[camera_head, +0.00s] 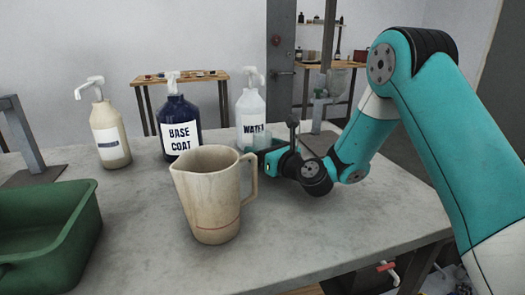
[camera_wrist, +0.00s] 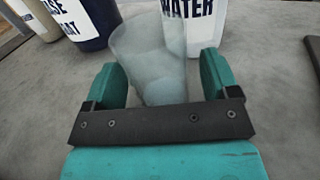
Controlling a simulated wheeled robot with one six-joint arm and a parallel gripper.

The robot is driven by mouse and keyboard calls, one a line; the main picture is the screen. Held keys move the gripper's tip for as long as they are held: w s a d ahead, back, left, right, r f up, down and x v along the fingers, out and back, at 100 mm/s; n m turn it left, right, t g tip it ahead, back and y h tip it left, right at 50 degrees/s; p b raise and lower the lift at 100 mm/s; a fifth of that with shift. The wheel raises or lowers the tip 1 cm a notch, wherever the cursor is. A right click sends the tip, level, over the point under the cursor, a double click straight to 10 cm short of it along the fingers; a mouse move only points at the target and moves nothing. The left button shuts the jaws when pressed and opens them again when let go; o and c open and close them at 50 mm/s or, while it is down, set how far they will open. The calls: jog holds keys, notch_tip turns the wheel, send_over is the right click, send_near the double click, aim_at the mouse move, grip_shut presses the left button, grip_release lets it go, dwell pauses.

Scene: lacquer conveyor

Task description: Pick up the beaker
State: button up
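The beaker (camera_wrist: 150,62) is a clear, slightly cloudy glass vessel. In the wrist view it stands between the two fingers of my gripper (camera_wrist: 163,82), with gaps showing beside it, so the gripper is open around it. The near lower part of the beaker is hidden by the gripper's dark crossbar. In the head view only a pale sliver of the beaker (camera_head: 261,141) shows in front of the WATER bottle, and my gripper (camera_head: 268,153) is low over the table beside it, its fingertips mostly hidden.
The WATER bottle (camera_head: 249,110) stands close behind the beaker. The BASE COAT bottle (camera_head: 180,128) and a cream pump bottle (camera_head: 109,134) are further left. A large beige jug (camera_head: 210,195) stands in front. A green tub (camera_head: 75,225) is at left. The grey table (camera_head: 330,220) is clear at front right.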

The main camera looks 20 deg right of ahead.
jog(key=c, duration=1)
jog(key=shift+r, duration=0.1)
jog(key=shift+c, duration=0.2)
notch_tip(320, 180, up, 10)
jog(key=p, duration=0.4)
jog(key=shift+p, duration=0.3)
